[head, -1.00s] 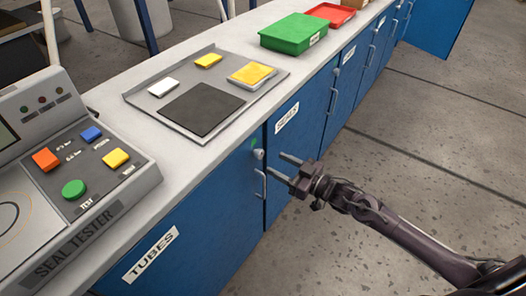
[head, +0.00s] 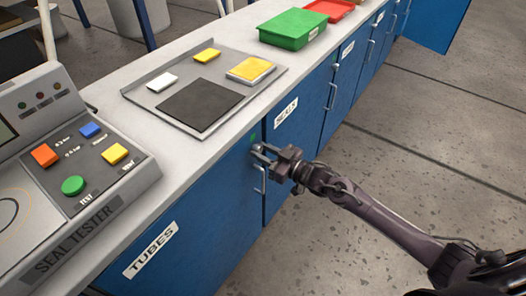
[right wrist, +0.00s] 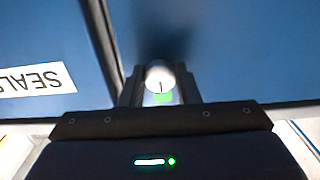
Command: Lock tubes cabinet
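The tubes cabinet door (head: 190,225) is blue, closed, and carries a TUBES label (head: 151,250). A small round lock knob (right wrist: 160,77) with a green mark (right wrist: 162,97) below it sits at the door's upper right. My right gripper (head: 257,152) is at this knob and hides most of it in the head view. In the right wrist view its two fingers (right wrist: 160,84) stand on either side of the knob. I cannot tell whether they press on it. The door's metal handle (head: 260,180) is just below the gripper. My left gripper is not in view.
The seals cabinet door (head: 295,130) is closed beside it. Above, the grey counter holds the seal tester (head: 90,190), a grey tray (head: 215,125) and a green bin (head: 292,27). A blue door (head: 440,20) stands open far right. The floor in front is clear.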

